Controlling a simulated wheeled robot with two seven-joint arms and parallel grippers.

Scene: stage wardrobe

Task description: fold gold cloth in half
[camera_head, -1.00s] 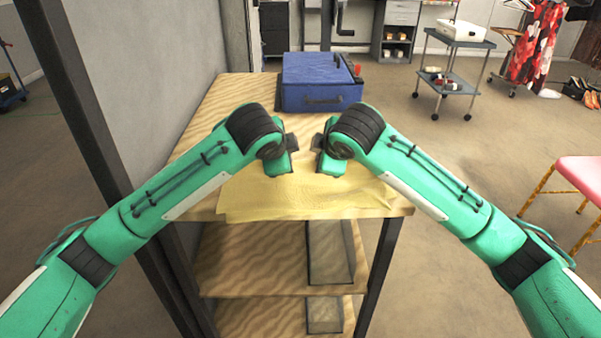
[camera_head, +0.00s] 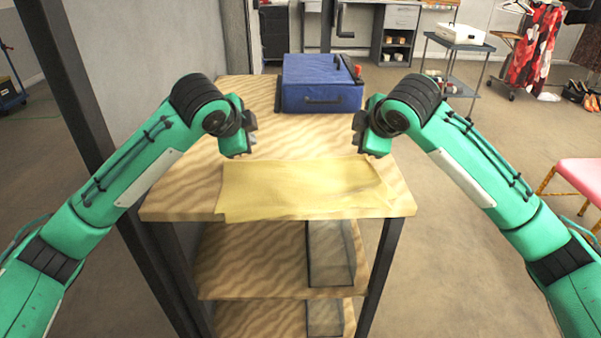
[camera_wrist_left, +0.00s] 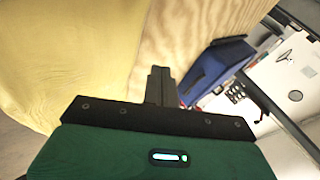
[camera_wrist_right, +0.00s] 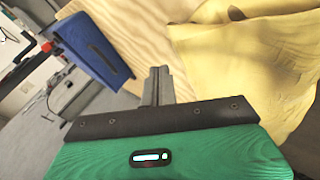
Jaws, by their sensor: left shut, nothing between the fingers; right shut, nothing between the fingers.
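The gold cloth (camera_head: 300,190) lies as a wide, low strip along the front edge of the wooden shelf top. Its layers look uneven at the front and right edges. It also shows in the left wrist view (camera_wrist_left: 70,55) and, with creases and an overlapping edge, in the right wrist view (camera_wrist_right: 255,65). My left gripper (camera_head: 250,135) is shut and empty, above the shelf beyond the cloth's back left corner. My right gripper (camera_head: 360,135) is shut and empty, above the shelf beyond the cloth's back right corner. Neither touches the cloth.
A blue case (camera_head: 320,85) stands at the back of the shelf top (camera_head: 190,180). Bare wood lies between it and the cloth. A dark post (camera_head: 85,110) and grey wall are at the left. A pink stool (camera_head: 580,170) is at the right.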

